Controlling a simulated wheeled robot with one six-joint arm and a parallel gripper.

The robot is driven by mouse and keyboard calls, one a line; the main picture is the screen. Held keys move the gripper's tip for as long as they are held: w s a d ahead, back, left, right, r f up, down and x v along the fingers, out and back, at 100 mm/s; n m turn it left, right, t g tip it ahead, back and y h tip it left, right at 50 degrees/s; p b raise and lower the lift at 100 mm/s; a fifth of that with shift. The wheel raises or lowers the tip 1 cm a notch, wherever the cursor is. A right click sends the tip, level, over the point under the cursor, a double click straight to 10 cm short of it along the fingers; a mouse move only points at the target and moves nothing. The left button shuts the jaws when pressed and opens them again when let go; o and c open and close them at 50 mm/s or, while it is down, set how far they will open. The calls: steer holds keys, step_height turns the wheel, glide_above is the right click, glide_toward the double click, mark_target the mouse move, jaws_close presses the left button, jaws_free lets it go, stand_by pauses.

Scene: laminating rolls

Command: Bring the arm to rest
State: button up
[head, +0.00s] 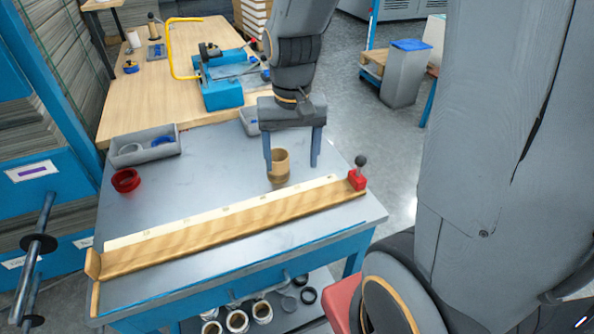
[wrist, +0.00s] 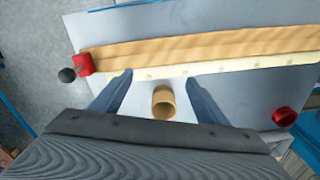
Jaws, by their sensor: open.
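My gripper (head: 292,160) hangs over the grey-topped blue table (head: 215,185), pointing down with its two fingers apart. A short tan cardboard tube (head: 280,165) shows between and below the fingers, close to the far side of the wooden rail. In the wrist view the tube (wrist: 163,102) sits between the fingers of my open gripper (wrist: 160,85), with gaps on both sides. I cannot tell how far the fingertips are above the tabletop.
A wooden rail with a pale scale (head: 235,225) runs along the table's front, with a red black-knobbed clamp (head: 357,177) at its right end. A red ring (head: 126,180) and a grey bin (head: 145,148) stand left. A wooden bench with a blue device (head: 222,92) stands behind.

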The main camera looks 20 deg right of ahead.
steer(key=s+f+n, duration=0.2)
steer(key=s+n, duration=0.1)
steer(key=s, duration=0.3)
steer(key=shift+a, duration=0.1)
stand_by(1.0)
